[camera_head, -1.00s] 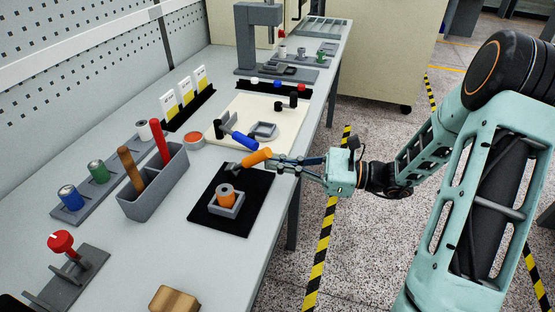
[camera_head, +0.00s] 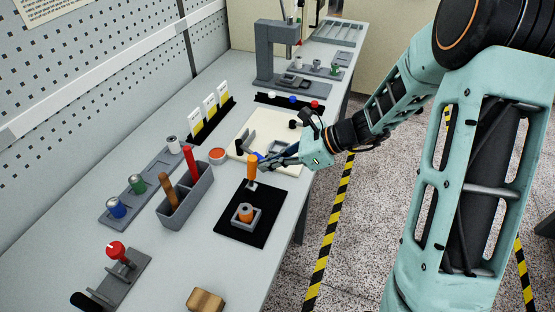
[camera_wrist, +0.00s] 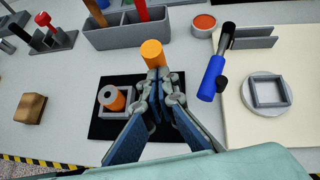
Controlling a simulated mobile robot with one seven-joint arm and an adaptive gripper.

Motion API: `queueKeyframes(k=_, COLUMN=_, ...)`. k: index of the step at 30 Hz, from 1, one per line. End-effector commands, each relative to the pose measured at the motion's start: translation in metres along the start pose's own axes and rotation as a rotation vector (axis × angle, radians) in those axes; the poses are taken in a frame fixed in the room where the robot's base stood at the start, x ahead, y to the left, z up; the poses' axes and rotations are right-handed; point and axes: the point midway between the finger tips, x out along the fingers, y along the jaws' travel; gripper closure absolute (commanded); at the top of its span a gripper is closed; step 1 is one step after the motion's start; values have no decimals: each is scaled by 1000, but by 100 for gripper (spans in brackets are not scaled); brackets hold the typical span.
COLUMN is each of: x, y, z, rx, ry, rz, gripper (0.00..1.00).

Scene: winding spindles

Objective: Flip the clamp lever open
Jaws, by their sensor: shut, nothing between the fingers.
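The clamp lever with the orange handle (camera_head: 252,166) stands about upright at the back of the black mat (camera_head: 232,226). It also shows in the wrist view (camera_wrist: 152,50), just beyond my fingertips. A spindle with an orange core (camera_head: 245,214) sits in a grey square holder on the same mat, apart from the lever. It shows left of my fingers in the wrist view (camera_wrist: 113,99). My gripper (camera_head: 267,164) is shut and empty, close beside the lever on its right; I cannot tell whether they touch. A blue-handled lever (camera_wrist: 211,78) is tilted, right of my gripper, and mostly hidden in the head view.
A grey bin (camera_head: 186,205) with red and brown rods stands left of the mat. A cream board (camera_wrist: 255,130) holds a grey square fixture on the right. A wooden block (camera_head: 206,300) lies near the front. The bench between block and mat is clear.

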Motion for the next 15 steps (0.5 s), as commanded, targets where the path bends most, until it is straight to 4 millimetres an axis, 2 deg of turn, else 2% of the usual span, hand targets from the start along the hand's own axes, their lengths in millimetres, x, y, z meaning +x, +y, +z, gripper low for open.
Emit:
queueKeyframes(k=6, x=12, y=-4, z=16, rx=3, ry=-3, rz=1, gripper=100)
queueKeyframes(k=15, x=27, y=-8, z=30, rx=4, ry=-5, rz=0, gripper=100)
